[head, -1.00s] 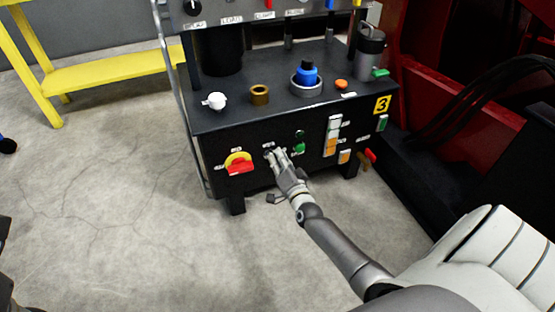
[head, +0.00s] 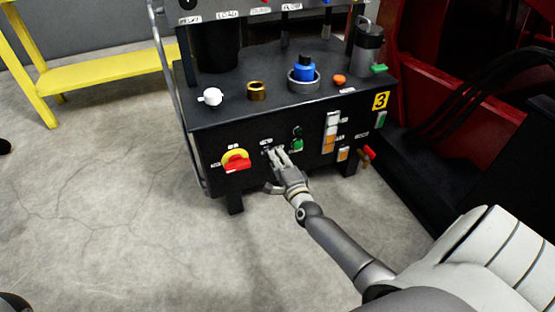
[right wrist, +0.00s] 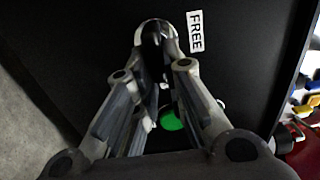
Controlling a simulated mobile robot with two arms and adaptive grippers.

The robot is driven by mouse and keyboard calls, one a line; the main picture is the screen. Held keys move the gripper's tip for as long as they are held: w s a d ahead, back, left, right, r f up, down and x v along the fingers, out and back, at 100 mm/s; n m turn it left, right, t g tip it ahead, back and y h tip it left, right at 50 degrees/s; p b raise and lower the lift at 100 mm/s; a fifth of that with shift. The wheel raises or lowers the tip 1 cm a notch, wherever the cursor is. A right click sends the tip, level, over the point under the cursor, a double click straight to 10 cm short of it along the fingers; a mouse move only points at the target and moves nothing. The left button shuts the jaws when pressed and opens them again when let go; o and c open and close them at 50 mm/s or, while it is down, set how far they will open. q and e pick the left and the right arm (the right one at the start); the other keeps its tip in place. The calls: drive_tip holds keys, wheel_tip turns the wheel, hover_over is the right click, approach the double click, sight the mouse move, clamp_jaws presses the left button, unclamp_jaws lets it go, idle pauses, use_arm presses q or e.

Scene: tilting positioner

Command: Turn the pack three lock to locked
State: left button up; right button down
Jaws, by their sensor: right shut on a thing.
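Pack three is the black cabinet (head: 308,120) with the yellow 3 label (head: 380,101). Its lock (right wrist: 156,27) shows in the right wrist view as a metal ring with a dark middle, beside a FREE label (right wrist: 195,31). My right gripper (head: 274,152) is at the front panel, between the red and yellow rotary switch and the green button. It is shut on the lock's turning part, and its fingers hide most of it. I cannot tell the exact angle of that part. My left gripper is not in view.
The red and yellow switch (head: 236,161) is left of my gripper. The green button (head: 297,145) is close on its right, with white and orange indicators (head: 330,132) beyond. A dark red machine (head: 440,70) stands at the right. The floor in front is clear.

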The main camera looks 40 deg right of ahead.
idle(0.5)
drive_tip(key=c, duration=1.5)
unclamp_jaws()
drive_tip(key=shift+s, duration=0.1)
drive_tip(key=v, duration=1.2)
